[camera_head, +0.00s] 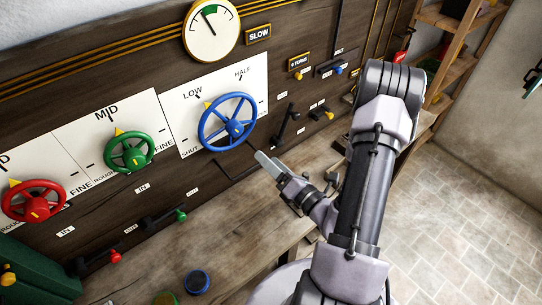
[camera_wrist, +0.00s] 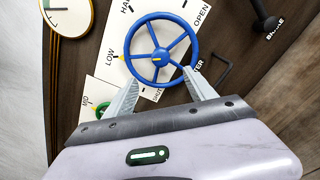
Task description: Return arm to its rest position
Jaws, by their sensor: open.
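My gripper (camera_head: 268,163) is open and empty in the head view, in front of the panel, just below and right of the blue handwheel (camera_head: 227,121). In the wrist view the gripper (camera_wrist: 162,88) has its two fingers spread apart, with the blue wheel (camera_wrist: 187,41) showing beyond and between them. I see no contact between fingers and wheel, though the exact gap is hard to tell. The yellow pointer by the blue wheel is near the LOW mark. My arm is bent, with its elbow high at the right of the head view.
A green wheel (camera_head: 129,152) and a red wheel (camera_head: 34,201) are to the left on the panel. A round gauge (camera_head: 211,29) is above. Small levers (camera_head: 287,122) stick out at the right. A wooden bench (camera_head: 229,248) runs below the panel. Tiled floor at right is clear.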

